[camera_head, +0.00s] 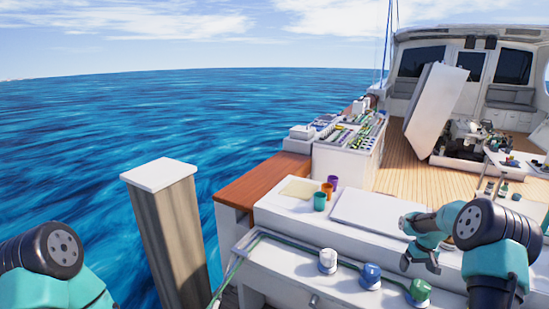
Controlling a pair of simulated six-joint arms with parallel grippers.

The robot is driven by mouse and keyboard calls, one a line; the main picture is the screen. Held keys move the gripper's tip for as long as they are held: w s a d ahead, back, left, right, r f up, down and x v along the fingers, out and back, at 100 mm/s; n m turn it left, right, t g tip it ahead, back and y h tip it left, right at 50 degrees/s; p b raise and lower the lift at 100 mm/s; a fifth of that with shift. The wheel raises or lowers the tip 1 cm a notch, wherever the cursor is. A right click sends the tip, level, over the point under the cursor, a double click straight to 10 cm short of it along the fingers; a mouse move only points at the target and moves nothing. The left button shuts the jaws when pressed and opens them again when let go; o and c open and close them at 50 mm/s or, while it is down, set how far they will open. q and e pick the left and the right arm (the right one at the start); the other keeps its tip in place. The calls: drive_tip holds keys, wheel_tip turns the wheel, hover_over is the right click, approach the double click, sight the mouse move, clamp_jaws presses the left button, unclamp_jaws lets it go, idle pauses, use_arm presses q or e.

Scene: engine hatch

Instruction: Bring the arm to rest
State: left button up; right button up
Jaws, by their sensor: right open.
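My right arm comes in from the right and bends down over the white deck edge (385,262). Its gripper (420,264) is open and hangs above the front ledge, with nothing seen between its fingers. It is above and near the green-topped fitting (419,292) and the blue-topped fitting (369,275). Of my left arm only a dark joint and teal links show at the lower left; its gripper is out of view. The white engine hatch (435,108) stands tilted open, with the engine (466,138) exposed beside it.
A white-topped post (168,220) stands between the arms. Green (320,202), orange (327,190) and purple cups stand left of a white flat panel (372,212). A white-topped fitting (327,261) and green hose line the ledge. A tool-covered cabinet (345,160) stands behind.

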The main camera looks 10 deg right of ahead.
drive_tip(key=s+a+f+y, duration=0.1)
drive_tip(key=s+a+f, duration=0.1)
drive_tip(key=a+f, duration=0.5)
drive_tip(key=s+a+f+y, duration=0.1)
drive_tip(key=s+a+f, duration=0.2)
drive_tip(key=a, duration=0.7)
drive_tip(key=s+a+f+y, duration=0.15)
drive_tip(key=a+f, duration=0.25)
drive_tip(key=a, duration=0.5)
drive_tip(key=s+a+f, duration=0.2)
drive_tip(key=s+a, duration=1.2)
drive_tip(key=s, duration=0.4)
drive_tip(key=shift+f, duration=0.15)
drive_tip(key=shift+s+a, duration=0.1)
